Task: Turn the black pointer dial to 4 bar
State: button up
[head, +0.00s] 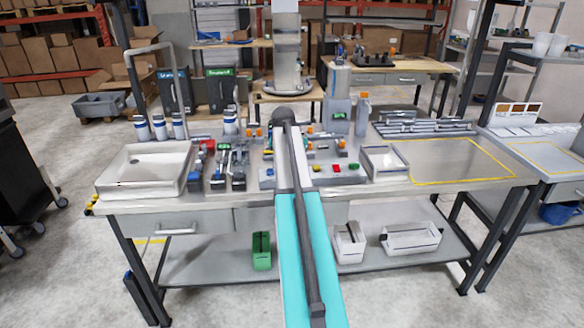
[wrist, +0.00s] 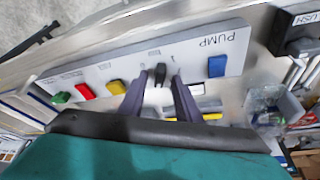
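In the wrist view, a small black dial (wrist: 160,73) sits on a light grey panel (wrist: 196,63) marked PUMP. Small marks lie around the dial, too blurred to read, and I cannot tell where its pointer stands. My gripper (wrist: 159,77) is open, with one dark finger on each side of the dial. I see gaps between the fingers and the dial; whether either finger touches it is unclear. In the head view the panel (head: 350,179) shows at the bench front, and my arm hides the dial and the gripper.
Blue (wrist: 216,66), yellow (wrist: 116,87), red (wrist: 87,91) and green (wrist: 61,97) buttons share the panel. A box marked with letters ending "USH" (wrist: 298,40) stands beside it. A white basin (head: 122,179) is at the bench's left; a yellow-outlined area (head: 460,160) at right is clear.

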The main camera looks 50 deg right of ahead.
jog(key=b+v, duration=0.2)
jog(key=v, duration=1.1)
jog(key=shift+r, duration=0.15)
jog(key=shift+a, duration=0.15)
jog(key=w+a+f+n+y, duration=0.1)
jog(key=w+a+f+n, duration=0.2)
jog(key=a+f, duration=0.75)
jog(key=w+a+f+n+y, duration=0.1)
jog(key=w+a+f+n, duration=0.15)
jog(key=a+f, duration=0.8)
jog(key=s+a+f+n+g+y, duration=0.1)
jog(key=s+a+f+n, duration=0.2)
jog(key=a+f, duration=0.7)
jog(key=s+a+f+n+y, duration=0.1)
jog(key=s+a+f+n, duration=0.15)
jog(key=a+f, duration=0.7)
jog(key=s+a+f+n, duration=0.2)
jog(key=s+a+f, duration=0.4)
jog(key=a, duration=0.4)
jog(key=s+f+g, duration=0.3)
jog(key=s+f, duration=0.5)
jog(key=s, duration=0.5)
jog(key=s+f+g, duration=0.3)
jog(key=s+f, duration=0.6)
jog(key=s, duration=0.5)
jog(key=shift+g, duration=0.3)
